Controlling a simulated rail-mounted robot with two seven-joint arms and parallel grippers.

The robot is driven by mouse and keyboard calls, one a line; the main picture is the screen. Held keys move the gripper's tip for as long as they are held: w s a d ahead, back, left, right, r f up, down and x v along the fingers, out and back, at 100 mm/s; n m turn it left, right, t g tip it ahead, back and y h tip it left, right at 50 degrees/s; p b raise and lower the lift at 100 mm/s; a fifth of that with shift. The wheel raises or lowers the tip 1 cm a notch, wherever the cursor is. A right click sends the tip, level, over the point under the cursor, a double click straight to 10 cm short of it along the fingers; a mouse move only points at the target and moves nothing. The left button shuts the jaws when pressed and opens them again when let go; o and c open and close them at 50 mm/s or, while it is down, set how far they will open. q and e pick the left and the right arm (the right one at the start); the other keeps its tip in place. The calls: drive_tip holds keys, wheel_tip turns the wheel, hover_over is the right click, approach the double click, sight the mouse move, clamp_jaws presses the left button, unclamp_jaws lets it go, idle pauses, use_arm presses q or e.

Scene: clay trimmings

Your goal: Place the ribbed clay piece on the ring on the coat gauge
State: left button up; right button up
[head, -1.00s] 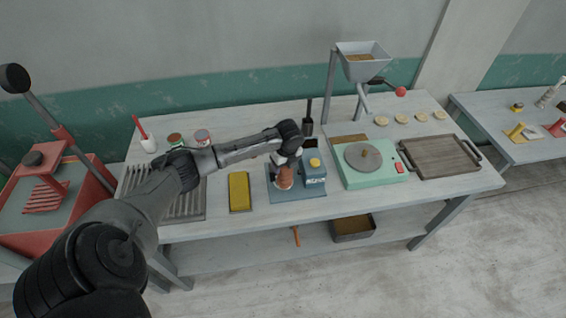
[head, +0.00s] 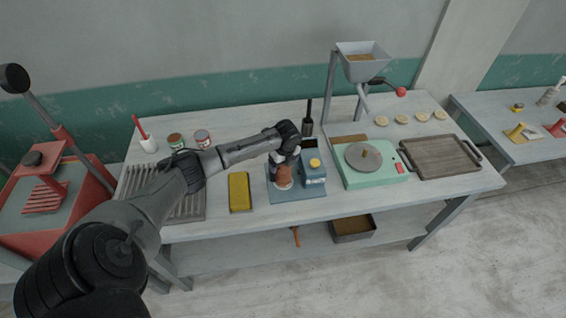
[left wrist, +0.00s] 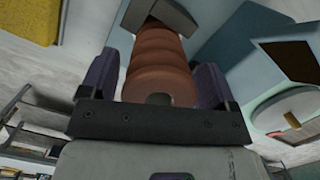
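The ribbed clay piece (head: 284,179) is reddish brown and stands roughly upright over the base plate of the blue coat gauge (head: 314,176). My left gripper (head: 287,161) reaches down on it from above. In the left wrist view the ribbed piece (left wrist: 157,62) lies between the two dark fingers, which appear shut on its sides. A dark grey block (left wrist: 160,14) shows at its far end. The gauge's ring is hidden, so I cannot tell whether the piece touches it. My right gripper is not in view.
A yellow block (head: 239,191) lies left of the gauge, beside a ribbed grey tray (head: 190,207). A green wheel unit (head: 373,180) stands to the right, with a wooden tray (head: 440,157) beyond it. A hopper (head: 362,64) rises behind.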

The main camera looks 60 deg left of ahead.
use_arm(q)
drive_tip(key=shift+o, duration=0.5)
drive_tip(key=shift+r, duration=0.1)
drive_tip(key=r, duration=0.3)
drive_tip(key=d+r, duration=0.1)
drive_tip(key=r, duration=0.3)
drive_tip(key=d+r, duration=0.1)
drive_tip(key=r, duration=0.3)
drive_tip(key=shift+r, duration=0.15)
drive_tip(key=s+d+f+n, duration=0.1)
drive_tip(key=s+d+f, duration=0.2)
drive_tip(key=d+f, duration=0.3)
drive_tip(key=s+d+f+n+t+h, duration=0.1)
drive_tip(key=s+d+f, duration=0.2)
drive_tip(key=d, duration=0.5)
drive_tip(key=s+d+f+n, duration=0.1)
drive_tip(key=s+d+f, duration=0.1)
drive_tip(key=d+f, duration=0.35)
drive_tip(key=s+d+r+n+t, duration=0.1)
drive_tip(key=s+d+n, duration=0.5)
drive_tip(key=s, duration=0.3)
drive_tip(key=s+d+r+n+t+h, duration=0.1)
drive_tip(key=s+d+r+n, duration=0.1)
drive_tip(key=s+d+n, duration=0.4)
drive_tip(key=s+d, duration=0.1)
drive_tip(key=s, duration=0.2)
drive_tip(key=shift+s+r+n+t, duration=0.2)
drive_tip(key=shift+s+n+t, duration=0.1)
drive_tip(key=shift+s+n, duration=0.1)
